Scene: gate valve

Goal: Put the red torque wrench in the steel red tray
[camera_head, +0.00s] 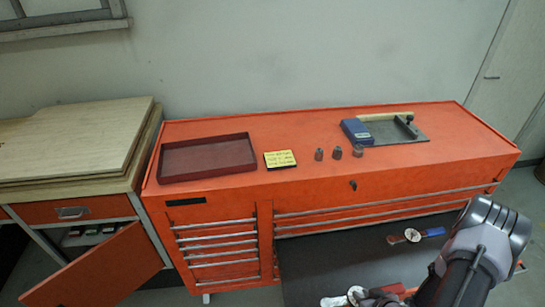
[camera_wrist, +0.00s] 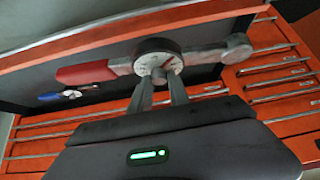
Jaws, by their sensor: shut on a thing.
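The red torque wrench has a red handle (camera_wrist: 85,72), a round dial and a steel head. In the wrist view it lies across the picture between my gripper's fingers (camera_wrist: 162,82), which are shut on it near the dial. In the head view the wrench (camera_head: 355,293) shows at the bottom edge, partly cut off and partly hidden by my arm. My gripper (camera_head: 375,299) is there too, mostly hidden. The dark red steel tray (camera_head: 207,158) sits empty at the left of the orange cabinet top.
A blue-handled wrench (camera_head: 413,235) lies on the dark surface (camera_head: 335,260) in front of the orange cabinet (camera_head: 225,215). An orange door (camera_head: 100,270) hangs open at left.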

